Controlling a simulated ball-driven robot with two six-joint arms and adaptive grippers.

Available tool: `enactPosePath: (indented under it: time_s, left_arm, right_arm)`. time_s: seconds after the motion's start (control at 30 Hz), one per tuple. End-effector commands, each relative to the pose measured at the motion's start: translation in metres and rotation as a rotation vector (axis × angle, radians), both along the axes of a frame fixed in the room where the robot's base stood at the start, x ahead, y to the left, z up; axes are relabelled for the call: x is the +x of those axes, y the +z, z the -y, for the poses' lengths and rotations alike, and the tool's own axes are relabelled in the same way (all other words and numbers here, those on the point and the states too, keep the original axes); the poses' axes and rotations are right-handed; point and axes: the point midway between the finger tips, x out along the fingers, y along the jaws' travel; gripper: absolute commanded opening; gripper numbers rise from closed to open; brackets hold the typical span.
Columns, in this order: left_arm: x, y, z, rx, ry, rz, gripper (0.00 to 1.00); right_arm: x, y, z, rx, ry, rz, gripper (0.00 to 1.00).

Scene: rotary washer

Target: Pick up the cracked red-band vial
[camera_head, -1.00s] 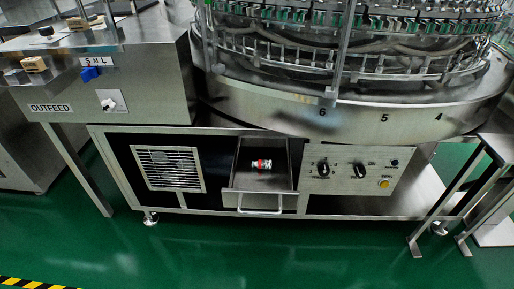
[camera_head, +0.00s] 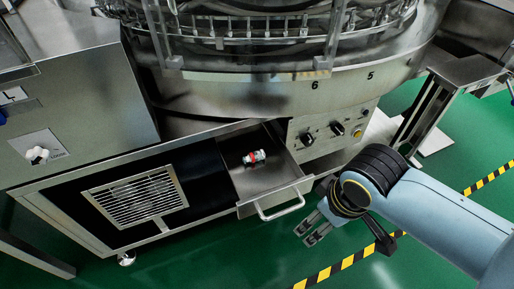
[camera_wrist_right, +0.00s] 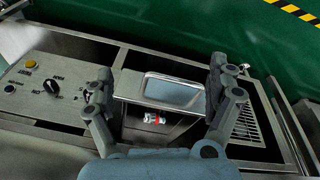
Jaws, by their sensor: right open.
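The red-band vial (camera_head: 254,157) lies on its side in the open drawer (camera_head: 262,185) under the rotary washer. It is a small whitish vial with a red band; a crack is too small to make out. It also shows in the right wrist view (camera_wrist_right: 154,118), partly below the drawer's front edge. My right gripper (camera_head: 308,236) is open and empty, outside the drawer, to the right of and in front of its handle (camera_head: 282,207). In the right wrist view my right gripper's fingers (camera_wrist_right: 160,88) stand wide apart on both sides of the drawer. My left gripper is not in view.
The washer's round steel rim (camera_head: 250,88) overhangs the drawer from behind. A control panel (camera_head: 330,132) with knobs is right of the drawer, and a vent grille (camera_head: 137,198) is left. A steel cabinet (camera_head: 85,110) stands at left. Green floor in front is clear.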

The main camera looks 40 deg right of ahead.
Motion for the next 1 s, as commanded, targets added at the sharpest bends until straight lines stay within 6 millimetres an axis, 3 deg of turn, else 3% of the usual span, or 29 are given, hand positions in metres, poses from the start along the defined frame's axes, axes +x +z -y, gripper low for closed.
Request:
enactPosePath:
  time_s: [0.2,0.3,0.57,0.8,1.0]
  left_arm:
    - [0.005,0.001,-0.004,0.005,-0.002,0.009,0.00]
    - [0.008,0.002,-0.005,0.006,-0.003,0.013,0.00]
    - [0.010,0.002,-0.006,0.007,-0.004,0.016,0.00]
    - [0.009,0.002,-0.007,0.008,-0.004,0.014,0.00]
    - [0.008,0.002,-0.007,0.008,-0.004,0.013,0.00]
  right_arm:
    - [0.014,0.066,-0.006,0.002,0.000,0.031,0.89]
    - [0.035,0.094,-0.007,0.008,-0.019,0.044,0.89]
    - [0.098,0.073,0.000,0.027,-0.095,0.022,0.89]
    - [0.172,0.047,0.009,0.054,-0.183,-0.001,0.89]
    - [0.238,0.037,0.017,0.085,-0.266,-0.026,0.89]
